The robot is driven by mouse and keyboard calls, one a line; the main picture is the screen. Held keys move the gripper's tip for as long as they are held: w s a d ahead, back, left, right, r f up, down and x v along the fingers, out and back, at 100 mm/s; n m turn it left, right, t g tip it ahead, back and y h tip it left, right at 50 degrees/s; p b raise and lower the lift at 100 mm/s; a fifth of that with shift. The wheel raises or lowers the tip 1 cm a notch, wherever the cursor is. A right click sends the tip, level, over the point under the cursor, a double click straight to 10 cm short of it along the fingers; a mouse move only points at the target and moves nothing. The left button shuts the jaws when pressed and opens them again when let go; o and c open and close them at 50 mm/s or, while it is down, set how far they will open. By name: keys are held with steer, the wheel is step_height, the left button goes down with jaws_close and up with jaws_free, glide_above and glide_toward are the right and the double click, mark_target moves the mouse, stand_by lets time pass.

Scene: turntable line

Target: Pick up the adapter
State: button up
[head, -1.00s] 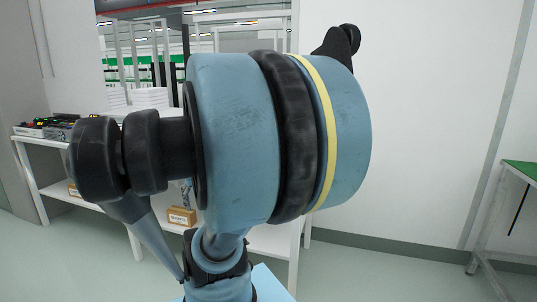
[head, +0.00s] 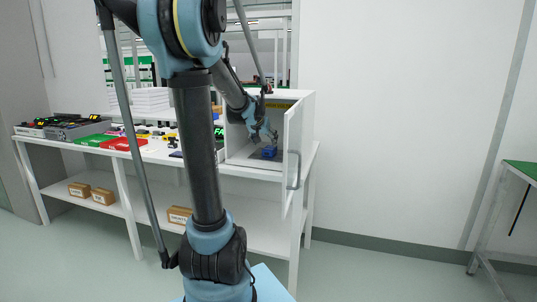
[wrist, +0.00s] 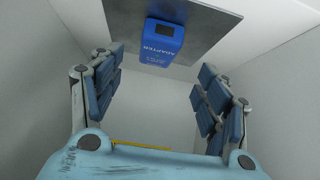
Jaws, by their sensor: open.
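The adapter (wrist: 162,42) is a blue box labelled "ADAPTER" with a dark window, on a grey plate (wrist: 205,30) inside a white cabinet. In the head view the blue adapter (head: 269,152) sits on the floor of the white cabinet (head: 307,103), whose door (head: 293,160) stands open. My gripper (wrist: 158,85) is open and empty, with its blue-padded fingers to either side in the wrist view. The adapter lies beyond the fingertips, between their lines and apart from them. In the head view my gripper (head: 264,135) is inside the cabinet opening, just above the adapter.
The cabinet walls (wrist: 285,75) are close around my gripper. The open door with its handle stands at the right of the opening. On the white table to the left are a red tray (head: 123,144), a green tray (head: 95,139) and grey equipment (head: 75,129).

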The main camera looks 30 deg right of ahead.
mark_target(269, 148)
steer(key=shift+d, duration=0.55)
steer(key=shift+w+d+f, duration=0.25)
steer(key=shift+w+d, duration=0.05)
steer(key=shift+d, duration=0.05)
steer(key=shift+a+x, duration=0.15)
steer(key=shift+x, duration=1.05)
steer(key=shift+a+x, duration=0.1)
steer(key=shift+x, duration=2.05)
steer(key=shift+w, duration=0.1)
steer(key=c, duration=1.3)
